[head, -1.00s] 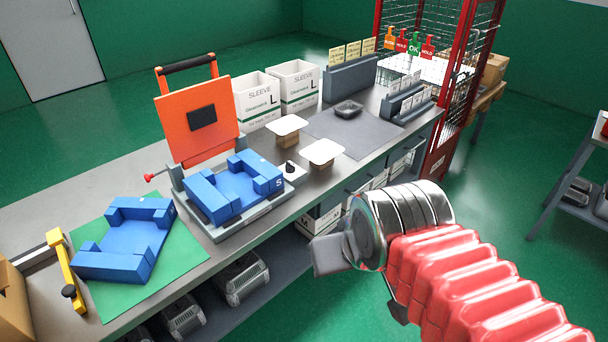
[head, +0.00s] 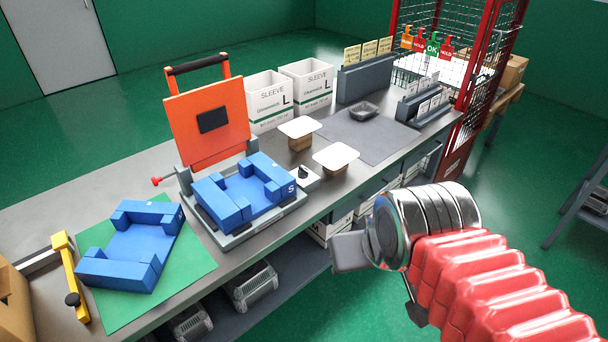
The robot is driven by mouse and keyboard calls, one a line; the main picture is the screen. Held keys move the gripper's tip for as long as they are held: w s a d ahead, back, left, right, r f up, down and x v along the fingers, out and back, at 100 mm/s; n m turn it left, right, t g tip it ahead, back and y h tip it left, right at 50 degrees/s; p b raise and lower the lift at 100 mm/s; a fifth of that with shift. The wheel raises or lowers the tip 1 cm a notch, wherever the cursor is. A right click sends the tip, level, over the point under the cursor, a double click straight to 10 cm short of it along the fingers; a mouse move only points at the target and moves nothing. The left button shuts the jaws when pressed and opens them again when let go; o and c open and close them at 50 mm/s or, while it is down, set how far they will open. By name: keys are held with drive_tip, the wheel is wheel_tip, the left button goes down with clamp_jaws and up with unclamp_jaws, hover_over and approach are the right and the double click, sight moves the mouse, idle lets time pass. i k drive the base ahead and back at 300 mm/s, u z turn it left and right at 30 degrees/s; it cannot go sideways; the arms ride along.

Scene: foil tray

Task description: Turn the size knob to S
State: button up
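The size knob (head: 304,172) is a small black knob on a white box (head: 306,181) on the bench, at the right side of the press. Its pointer direction and any letters around it are too small to read. The press has an orange raised lid (head: 208,122) and a blue fixture (head: 240,193) marked S in its base. My gripper (head: 348,252) is in front of the bench edge, right of and below the knob in the picture, and apart from it. Its grey fingers show end-on, so whether a gap lies between them cannot be told.
A second blue fixture (head: 130,247) lies on a green mat (head: 190,270) at left. Two white-topped stands (head: 336,157) (head: 299,127) are close to the knob. Sleeve boxes marked L (head: 268,98), a grey mat (head: 372,143) and a dark tray (head: 363,110) are farther back.

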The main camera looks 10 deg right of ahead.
sight(303, 172)
drive_tip(key=u, duration=0.05)
drive_tip(key=i, duration=0.85)
drive_tip(key=u, duration=2.35)
drive_tip(key=k, duration=0.65)
drive_tip(key=u, duration=0.05)
